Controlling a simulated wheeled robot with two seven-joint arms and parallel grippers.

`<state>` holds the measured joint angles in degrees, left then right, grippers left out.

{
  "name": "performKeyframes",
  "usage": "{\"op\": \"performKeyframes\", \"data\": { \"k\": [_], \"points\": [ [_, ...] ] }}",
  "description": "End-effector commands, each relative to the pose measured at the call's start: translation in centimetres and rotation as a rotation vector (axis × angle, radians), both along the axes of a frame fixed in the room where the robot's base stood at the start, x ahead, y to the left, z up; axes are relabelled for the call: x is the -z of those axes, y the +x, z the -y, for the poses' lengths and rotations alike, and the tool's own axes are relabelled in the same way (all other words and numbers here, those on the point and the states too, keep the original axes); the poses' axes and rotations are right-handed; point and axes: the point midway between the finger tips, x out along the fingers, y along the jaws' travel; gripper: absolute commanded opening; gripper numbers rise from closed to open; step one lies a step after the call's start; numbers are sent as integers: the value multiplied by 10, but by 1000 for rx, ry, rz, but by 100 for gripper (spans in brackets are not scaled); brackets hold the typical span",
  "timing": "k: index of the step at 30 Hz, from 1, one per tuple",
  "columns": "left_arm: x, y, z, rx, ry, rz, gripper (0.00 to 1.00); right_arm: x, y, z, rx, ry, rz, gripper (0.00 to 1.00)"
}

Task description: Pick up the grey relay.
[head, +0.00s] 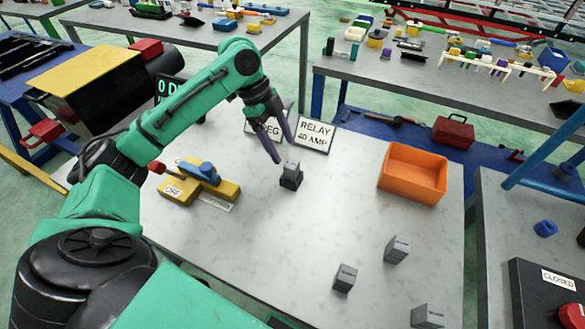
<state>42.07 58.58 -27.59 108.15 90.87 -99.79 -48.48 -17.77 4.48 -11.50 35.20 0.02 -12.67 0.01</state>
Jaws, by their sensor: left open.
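A small grey block (292,167), which looks like the grey relay, sits on a black base (290,181) in the middle of the table. My left gripper (283,153) is open, with its purple fingers pointing down just above and behind the block. I cannot tell whether a finger touches it. Similar grey blocks stand on the right part of the table: one upper (397,249), one lower left (345,278) and one at the bottom edge (428,316). Their labels are too small to read. My right gripper is out of view.
An orange bin (413,173) stands at the table's right. A yellow device with a blue handle (199,182), marked OFF, is at the left. A sign reading RELAY 40 AMP (315,136) stands behind the gripper. The table's front middle is clear.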

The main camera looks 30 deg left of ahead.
Motion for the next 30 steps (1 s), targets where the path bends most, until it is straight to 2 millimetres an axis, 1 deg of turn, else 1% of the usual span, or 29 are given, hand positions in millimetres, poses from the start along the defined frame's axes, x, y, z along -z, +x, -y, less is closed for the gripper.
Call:
{"op": "performKeyframes", "data": {
  "k": [1, 4, 8, 10, 13, 15, 20, 21, 23, 24, 26, 27, 30],
  "points": [
    [9, -1, 4, 2, 1, -4, 78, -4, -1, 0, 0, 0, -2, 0],
    [22, 0, 9, 0, 0, -1, 78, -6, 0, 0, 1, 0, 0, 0],
    [39, 0, 14, 0, 0, -4, 78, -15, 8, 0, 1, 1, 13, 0],
    [52, 1, 17, 2, -1, -4, 78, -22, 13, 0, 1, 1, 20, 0],
    [70, 2, 23, 1, -1, -2, 78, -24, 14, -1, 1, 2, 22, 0],
    [75, 2, 25, 1, 1, 0, 78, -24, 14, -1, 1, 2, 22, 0],
    [77, 2, 25, 1, 1, 1, 78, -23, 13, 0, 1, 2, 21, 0],
    [77, 2, 25, 1, 1, 1, 70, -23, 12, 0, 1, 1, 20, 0],
    [77, 2, 25, 1, 1, 1, 47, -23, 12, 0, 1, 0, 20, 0],
    [77, 2, 25, 1, 1, 1, 32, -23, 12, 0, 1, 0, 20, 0],
    [76, 2, 25, 0, 1, 2, 9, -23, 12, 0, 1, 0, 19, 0],
    [76, 2, 25, 0, 1, 2, 0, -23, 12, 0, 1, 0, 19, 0],
    [76, 2, 25, 0, 1, 2, 0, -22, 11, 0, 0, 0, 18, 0]
  ]
}}
